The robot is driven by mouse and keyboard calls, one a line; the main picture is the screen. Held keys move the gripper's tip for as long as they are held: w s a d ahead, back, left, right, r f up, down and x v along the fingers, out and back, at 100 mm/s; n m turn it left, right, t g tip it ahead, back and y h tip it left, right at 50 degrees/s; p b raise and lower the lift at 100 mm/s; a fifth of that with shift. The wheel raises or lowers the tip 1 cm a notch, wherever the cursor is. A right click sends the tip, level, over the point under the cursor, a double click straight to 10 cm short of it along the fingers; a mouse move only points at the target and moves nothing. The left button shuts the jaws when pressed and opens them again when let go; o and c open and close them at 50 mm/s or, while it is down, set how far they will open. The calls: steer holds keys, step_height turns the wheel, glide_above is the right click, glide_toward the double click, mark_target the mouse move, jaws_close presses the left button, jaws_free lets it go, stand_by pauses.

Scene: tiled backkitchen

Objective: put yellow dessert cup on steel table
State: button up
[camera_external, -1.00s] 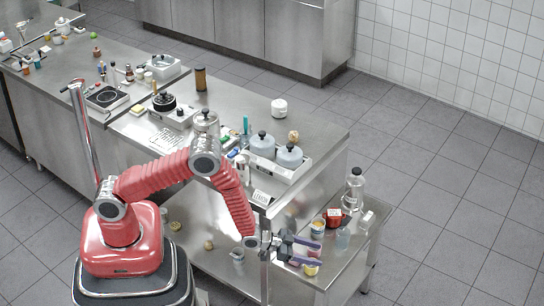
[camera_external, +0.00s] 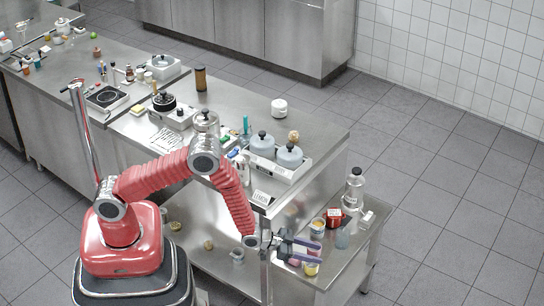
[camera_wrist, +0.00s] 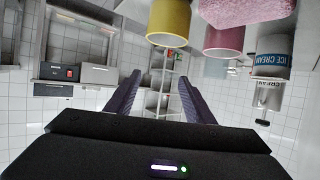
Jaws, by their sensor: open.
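The yellow dessert cup (camera_external: 311,269) stands on the low steel shelf at the lower right, partly hidden by my gripper. In the wrist view the yellow cup (camera_wrist: 170,22) is at the top edge, above the space between the fingers. My gripper (camera_external: 305,251) is open, with its fingers pointing right, close to the cup in the outside view. In the wrist view the gap between the fingertips (camera_wrist: 160,82) is empty. The steel table top (camera_external: 235,88) is higher up, behind the low shelf.
A pink cup (camera_wrist: 223,40) is beside the yellow cup. An ice cream tub (camera_wrist: 272,55) is farther right. A red container (camera_external: 334,217) and a clear bottle (camera_external: 353,192) stand behind on the shelf. A table leg (camera_external: 264,270) rises beside my gripper.

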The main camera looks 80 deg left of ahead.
steer(key=s+d+f, duration=0.1)
steer(key=s+d, duration=0.1)
steer(key=d, duration=0.5)
steer(key=s+d, duration=0.3)
steer(key=d, duration=0.4)
steer(key=s+a+n+g+y, duration=0.1)
steer(key=s+a+n+y, duration=0.5)
steer(key=a+n+y, duration=0.1)
steer(key=shift+s+a+f+y, duration=0.4)
steer(key=shift+a+y, duration=0.1)
steer(key=shift+a, duration=0.2)
steer(key=shift+w, duration=0.2)
steer(key=x, duration=0.8)
steer(key=shift+w+a+f, duration=0.1)
steer(key=shift+f, duration=0.05)
